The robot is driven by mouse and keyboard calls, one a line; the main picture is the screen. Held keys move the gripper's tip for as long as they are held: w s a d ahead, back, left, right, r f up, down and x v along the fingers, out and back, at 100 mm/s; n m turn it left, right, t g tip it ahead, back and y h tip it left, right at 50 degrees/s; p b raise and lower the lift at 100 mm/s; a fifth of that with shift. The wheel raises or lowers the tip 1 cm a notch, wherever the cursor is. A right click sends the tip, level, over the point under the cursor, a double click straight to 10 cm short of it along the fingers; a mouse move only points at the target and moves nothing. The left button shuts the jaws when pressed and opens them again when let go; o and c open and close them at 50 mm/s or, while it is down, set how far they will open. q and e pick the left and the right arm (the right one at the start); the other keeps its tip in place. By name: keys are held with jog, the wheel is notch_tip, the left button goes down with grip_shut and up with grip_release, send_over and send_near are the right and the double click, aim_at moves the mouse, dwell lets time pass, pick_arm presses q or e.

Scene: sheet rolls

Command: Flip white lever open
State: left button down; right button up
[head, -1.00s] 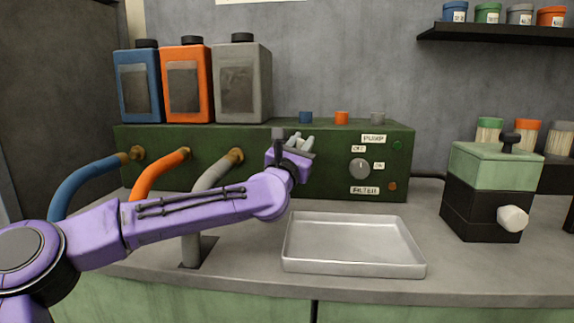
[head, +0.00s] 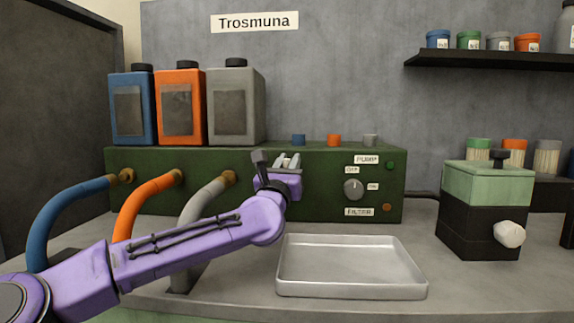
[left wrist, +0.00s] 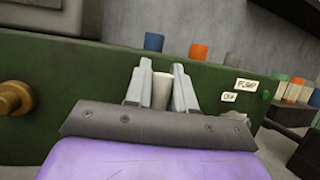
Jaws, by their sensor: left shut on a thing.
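The white lever (left wrist: 161,90) shows in the left wrist view as a pale, upright stub in front of the green pump box (left wrist: 75,80). My left gripper (left wrist: 160,82) has its two grey fingers shut on it, one on each side. In the head view my left gripper (head: 288,161) is at the front face of the green box (head: 330,195), below the blue knob (head: 298,140). The lever's lower part is hidden behind the gripper body. The lever is too small in the head view to tell its angle. My right gripper is not in view.
Blue, orange and grey bottles (head: 235,105) stand on the box, with hoses (head: 150,203) coming from its left front. A metal tray (head: 350,285) lies on the counter right of my arm. A green and black device (head: 482,205) stands at the right.

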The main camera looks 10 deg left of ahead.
pick_arm(q)
jog(key=c, duration=1.1)
grip_release()
jog(key=shift+f, duration=0.1)
jog(key=shift+o, duration=0.2)
jog(key=v, duration=1)
jog(key=shift+s+b, duration=0.25)
jog(key=shift+b, duration=0.15)
jog(key=shift+d, duration=0.15)
